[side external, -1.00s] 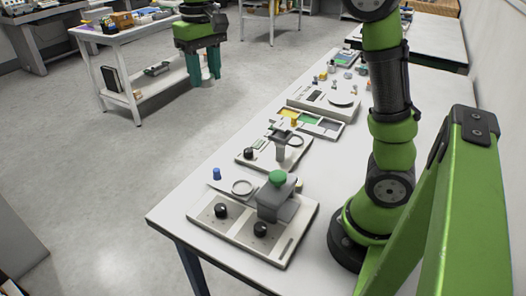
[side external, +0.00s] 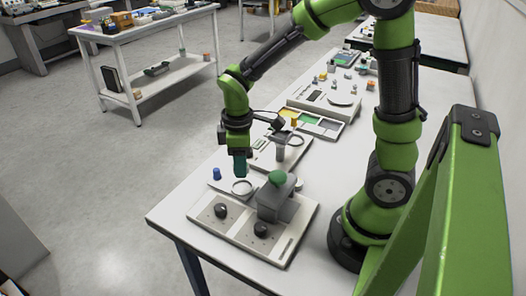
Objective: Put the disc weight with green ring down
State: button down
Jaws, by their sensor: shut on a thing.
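My gripper (side external: 240,172) points down with teal fingers, just above and behind the pale ring (side external: 242,187) on the front device (side external: 232,233). The fingers are shut on the disc weight with green ring. The weight itself is too small or too hidden between the fingers to make out. I cannot tell whether it touches anything below.
The front device has two black knobs (side external: 221,210) and a grey block (side external: 275,201) with a green knob (side external: 278,177), close right of my gripper. A blue piece (side external: 217,173) stands left. Behind are a stand (side external: 281,148), a coloured tray (side external: 312,124) and a scale (side external: 325,100).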

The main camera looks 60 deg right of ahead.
aim_at(242, 189)
jog(key=shift+f, duration=2.25)
jog(key=shift+f, duration=0.6)
jog(key=c, duration=0.6)
grip_release()
jog(key=shift+s+a+f, duration=0.1)
